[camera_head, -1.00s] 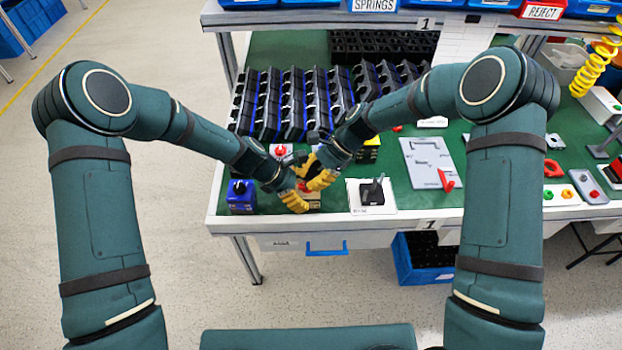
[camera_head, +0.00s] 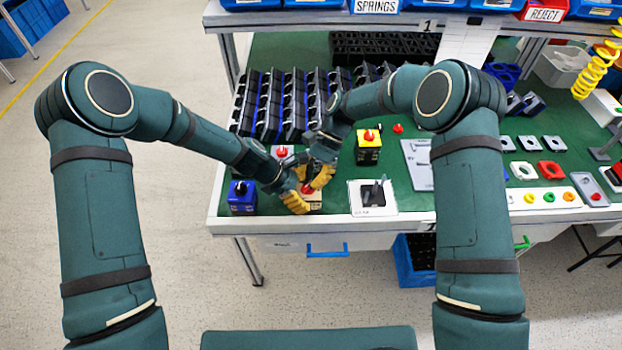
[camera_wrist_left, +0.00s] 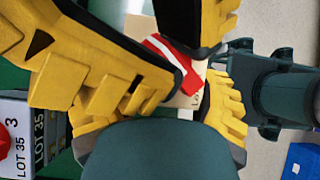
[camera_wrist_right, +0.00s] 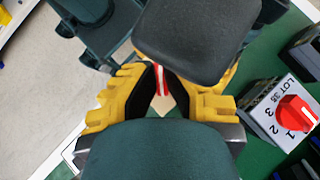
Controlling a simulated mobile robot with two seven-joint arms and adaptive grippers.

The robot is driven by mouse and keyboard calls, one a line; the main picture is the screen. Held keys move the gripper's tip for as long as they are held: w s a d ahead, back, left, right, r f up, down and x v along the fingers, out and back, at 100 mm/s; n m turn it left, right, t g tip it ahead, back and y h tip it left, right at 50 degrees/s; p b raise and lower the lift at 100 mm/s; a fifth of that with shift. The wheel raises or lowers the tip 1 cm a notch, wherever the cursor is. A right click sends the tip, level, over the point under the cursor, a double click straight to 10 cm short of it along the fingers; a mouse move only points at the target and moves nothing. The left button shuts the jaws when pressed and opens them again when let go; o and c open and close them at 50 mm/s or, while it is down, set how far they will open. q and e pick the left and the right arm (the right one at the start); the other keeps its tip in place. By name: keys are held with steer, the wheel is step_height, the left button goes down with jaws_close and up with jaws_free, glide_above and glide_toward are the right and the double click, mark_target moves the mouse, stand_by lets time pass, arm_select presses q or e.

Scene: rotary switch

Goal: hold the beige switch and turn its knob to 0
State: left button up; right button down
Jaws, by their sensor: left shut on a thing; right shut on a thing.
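The beige switch (camera_head: 314,201) sits near the table's front edge, mostly hidden by my grippers. Its red knob (camera_head: 306,188) with a white stripe shows between the fingers, and also in the left wrist view (camera_wrist_left: 172,62) and the right wrist view (camera_wrist_right: 161,80). My left gripper (camera_head: 298,200) has yellow fingers and is shut on the switch body from the left. My right gripper (camera_head: 313,181) comes from above and is shut on the red knob. The dial marks of the beige switch are hidden, so I cannot tell the knob's position.
A blue switch (camera_head: 242,197) stands just left of my left gripper. A grey-white switch with a red knob (camera_head: 282,153) stands behind. A yellow switch (camera_head: 369,148) is behind right. A white plate with a black lever (camera_head: 372,197) lies to the right. Rows of dark racks fill the back.

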steer(key=shift+s+a, duration=0.1)
steer(key=shift+a, duration=0.05)
stand_by(0.3)
steer(key=c, duration=1)
jaws_free()
steer(key=shift+w+r, duration=0.2)
steer(key=shift+w, duration=0.1)
steer(key=v, duration=0.7)
steer(key=shift+d, duration=0.3)
